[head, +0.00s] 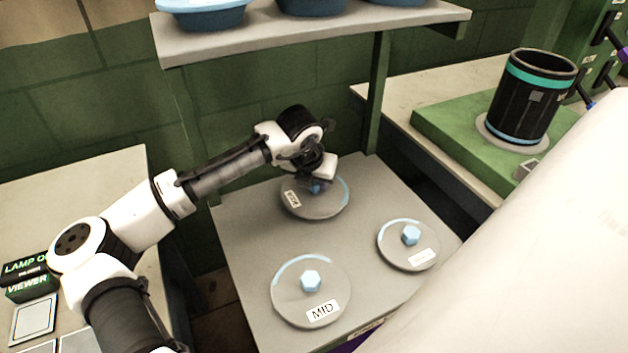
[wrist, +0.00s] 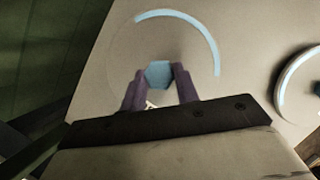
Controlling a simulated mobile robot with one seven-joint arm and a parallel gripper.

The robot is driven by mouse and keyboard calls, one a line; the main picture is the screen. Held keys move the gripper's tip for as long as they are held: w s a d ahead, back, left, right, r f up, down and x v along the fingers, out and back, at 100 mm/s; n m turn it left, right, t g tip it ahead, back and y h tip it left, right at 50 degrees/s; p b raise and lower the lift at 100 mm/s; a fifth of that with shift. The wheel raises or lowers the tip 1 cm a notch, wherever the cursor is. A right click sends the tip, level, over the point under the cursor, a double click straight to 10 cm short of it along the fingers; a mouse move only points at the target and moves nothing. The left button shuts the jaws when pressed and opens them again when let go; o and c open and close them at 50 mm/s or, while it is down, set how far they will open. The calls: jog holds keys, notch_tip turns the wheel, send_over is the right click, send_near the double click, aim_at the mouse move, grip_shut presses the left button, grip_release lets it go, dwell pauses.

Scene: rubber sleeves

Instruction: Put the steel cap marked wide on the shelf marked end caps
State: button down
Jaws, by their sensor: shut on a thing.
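Three round grey steel caps with light blue knobs are at the grey stand. The back cap (head: 325,206) has a turned label that I cannot read surely; it also shows in the wrist view (wrist: 120,52). My gripper (head: 317,184) is over it, and its purple fingers (wrist: 159,82) are shut on the blue hexagonal knob. I cannot tell whether this cap touches the surface. The front cap (head: 290,300) is marked MID. The right cap (head: 400,252) has a label too small to read. No end caps marking is readable.
The grey stand top (head: 240,235) bears the caps. An upper shelf (head: 300,28) above it holds blue basins. A black cylinder with a teal band (head: 510,100) stands on a green block at right. A bench with dark boxes (head: 28,282) is at left.

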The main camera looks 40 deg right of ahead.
jog(key=shift+f, duration=0.3)
jog(key=shift+f, duration=0.1)
jog(key=c, duration=1.1)
grip_release()
jog(key=shift+o, duration=0.2)
jog(key=b+v, duration=0.1)
jog(key=v, duration=1.1)
jog(key=shift+b, duration=0.35)
jog(key=shift+s, duration=0.1)
